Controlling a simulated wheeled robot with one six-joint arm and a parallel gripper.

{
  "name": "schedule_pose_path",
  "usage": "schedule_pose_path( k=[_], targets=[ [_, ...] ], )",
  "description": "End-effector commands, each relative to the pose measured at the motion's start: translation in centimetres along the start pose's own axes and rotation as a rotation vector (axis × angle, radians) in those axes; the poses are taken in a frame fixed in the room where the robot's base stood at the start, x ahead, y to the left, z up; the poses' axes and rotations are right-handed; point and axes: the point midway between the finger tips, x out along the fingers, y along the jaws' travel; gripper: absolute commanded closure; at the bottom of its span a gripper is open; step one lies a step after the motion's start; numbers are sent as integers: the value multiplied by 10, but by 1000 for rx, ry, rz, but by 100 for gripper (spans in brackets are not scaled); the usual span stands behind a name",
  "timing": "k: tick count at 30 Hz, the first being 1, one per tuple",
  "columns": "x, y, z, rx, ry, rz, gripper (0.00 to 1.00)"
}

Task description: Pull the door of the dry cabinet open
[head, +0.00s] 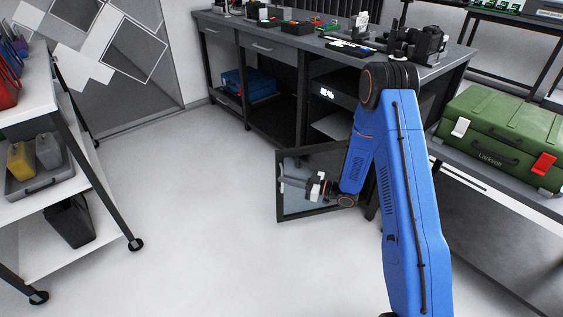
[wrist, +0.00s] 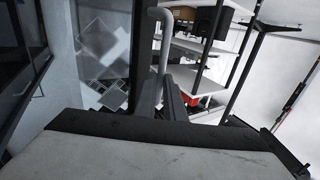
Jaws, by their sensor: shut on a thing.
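My gripper (head: 292,185) is at the door's left, free side. In the wrist view, my gripper (wrist: 163,92) is shut on the grey bar handle (wrist: 163,40), whose bent upper end rises above the fingers. The exact contact is partly hidden. My blue arm covers part of the cabinet and the door's right side.
A white shelf cart (head: 95,170) with bins stands at the left. The floor (head: 190,220) between it and the door is clear. A green case (head: 500,135) lies on a bench at the right. The workbench top (head: 285,38) holds several small parts and devices.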

Motion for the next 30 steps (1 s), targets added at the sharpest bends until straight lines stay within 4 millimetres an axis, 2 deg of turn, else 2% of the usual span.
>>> schedule_pose_path(
  k=[1,6,9,15,21,30],
  targets=[
    [-13,-12,0,1,0,-31,100],
    [-51,-50,0,0,0,-137,100],
    [-70,-67,0,0,0,-189,100],
    [-98,-89,0,0,0,-261,100],
    [-112,-99,0,-1,-1,-298,100],
    [-116,-101,0,-2,-2,-307,100]
  ],
)
